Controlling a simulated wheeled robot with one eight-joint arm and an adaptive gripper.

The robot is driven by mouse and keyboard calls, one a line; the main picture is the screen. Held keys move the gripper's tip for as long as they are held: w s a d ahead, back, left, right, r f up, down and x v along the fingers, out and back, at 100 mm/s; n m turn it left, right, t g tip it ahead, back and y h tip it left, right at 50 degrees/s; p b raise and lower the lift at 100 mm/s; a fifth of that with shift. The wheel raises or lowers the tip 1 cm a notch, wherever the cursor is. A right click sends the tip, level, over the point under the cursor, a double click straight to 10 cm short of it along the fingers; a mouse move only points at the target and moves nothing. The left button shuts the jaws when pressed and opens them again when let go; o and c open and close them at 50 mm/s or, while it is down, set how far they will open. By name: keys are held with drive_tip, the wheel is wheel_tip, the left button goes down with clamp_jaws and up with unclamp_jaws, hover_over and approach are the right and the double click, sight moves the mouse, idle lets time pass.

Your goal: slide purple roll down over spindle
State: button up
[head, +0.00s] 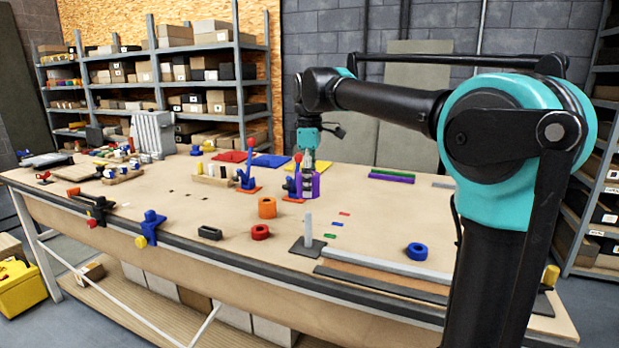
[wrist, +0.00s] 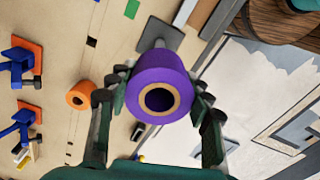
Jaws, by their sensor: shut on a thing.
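The purple roll (head: 316,186) is held upright between the fingers of my gripper (head: 307,180), above the table. In the wrist view the purple roll (wrist: 158,62) shows its round end and tan core, with a finger against each side. The spindle is a pale grey upright post (head: 308,227) on a dark square base (head: 307,247), nearer the front edge than the roll. The roll is apart from the spindle, and no roll is on the post.
An orange roll (head: 267,208) and a red roll (head: 260,232) stand left of the spindle; a blue roll (head: 417,251) lies to its right. Blue clamps with red knobs (head: 247,172) stand behind. A long grey bar (head: 385,264) runs along the front edge.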

sight(309, 246)
drive_tip(key=shift+f, duration=1.75)
drive_tip(key=shift+f, duration=6.4)
drive_tip(key=o, duration=1.3)
